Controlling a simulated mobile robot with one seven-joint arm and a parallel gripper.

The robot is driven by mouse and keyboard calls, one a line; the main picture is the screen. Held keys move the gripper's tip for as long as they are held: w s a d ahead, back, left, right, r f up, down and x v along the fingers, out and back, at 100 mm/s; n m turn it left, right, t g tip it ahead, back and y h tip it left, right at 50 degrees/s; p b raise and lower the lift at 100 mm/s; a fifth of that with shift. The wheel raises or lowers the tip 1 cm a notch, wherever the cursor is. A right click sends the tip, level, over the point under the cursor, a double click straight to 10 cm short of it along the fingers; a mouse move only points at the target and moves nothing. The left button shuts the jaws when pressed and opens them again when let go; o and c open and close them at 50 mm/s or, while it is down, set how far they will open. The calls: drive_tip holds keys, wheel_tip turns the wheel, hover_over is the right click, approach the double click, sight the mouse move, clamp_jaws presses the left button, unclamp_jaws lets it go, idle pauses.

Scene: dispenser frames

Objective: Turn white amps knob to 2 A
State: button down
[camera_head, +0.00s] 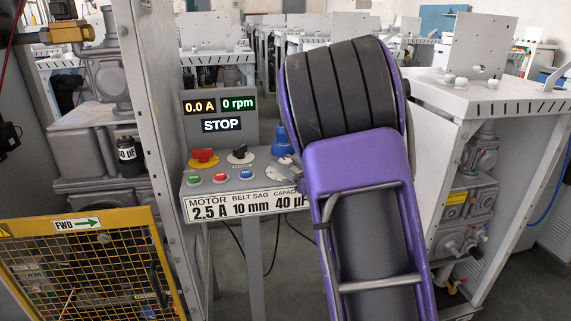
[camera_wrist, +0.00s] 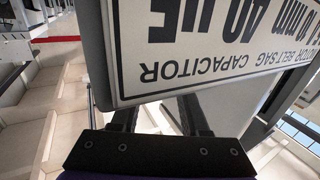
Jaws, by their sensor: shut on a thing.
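The control panel (camera_head: 222,182) stands left of centre in the head view. The white amps knob (camera_head: 277,181) is at its right end, mostly hidden by my gripper and arm. My gripper (camera_head: 287,168) is at this knob and shut on it. The dial marks and the knob's pointing direction cannot be read. The display (camera_head: 220,105) shows 0.0 A, 0 rpm and STOP. In the wrist view, the fingers run behind the upside-down panel label (camera_wrist: 205,65), which hides the fingertips and the knob.
A red switch (camera_head: 203,157), a black knob (camera_head: 240,155) and several push buttons lie left of my gripper. A blue part (camera_head: 284,140) is close behind it. A yellow mesh guard (camera_head: 90,265) stands at the lower left. A grey machine table (camera_head: 490,95) is at the right.

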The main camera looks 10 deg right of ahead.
drive_tip(key=n+g+y, duration=0.4)
drive_tip(key=y, duration=0.1)
drive_tip(key=shift+d+n+y, duration=0.2)
drive_tip(key=shift+n+y, duration=0.1)
drive_tip(key=shift+n, duration=0.1)
drive_tip(key=n+g+y+p, duration=0.1)
drive_tip(key=g, duration=0.1)
drive_tip(key=n+g+y+p, duration=0.1)
drive_tip(key=n+g, duration=0.1)
drive_tip(key=g, duration=0.1)
drive_tip(key=shift+w+r+n+y, duration=0.1)
drive_tip(key=shift+n+y, duration=0.2)
drive_tip(key=shift+y, duration=0.1)
drive_tip(key=n+g+p, duration=0.1)
drive_tip(key=n+g, duration=0.1)
drive_tip(key=g, duration=0.2)
drive_tip(key=n+g+y+p, duration=0.1)
drive_tip(key=n+g+p, duration=0.1)
drive_tip(key=n+g, duration=0.1)
drive_tip(key=shift+a+g+p, duration=0.1)
drive_tip(key=shift+g+p, duration=0.2)
drive_tip(key=shift+g, duration=0.2)
drive_tip(key=n+g+p, duration=0.2)
drive_tip(key=g, duration=0.1)
drive_tip(key=shift+p, duration=0.3)
drive_tip(key=shift+a+f+n+g+p, duration=0.1)
drive_tip(key=shift+f+n+g+p, duration=0.1)
drive_tip(key=shift+n+g+p, duration=0.45)
drive_tip(key=shift+c, duration=2.1)
unclamp_jaws()
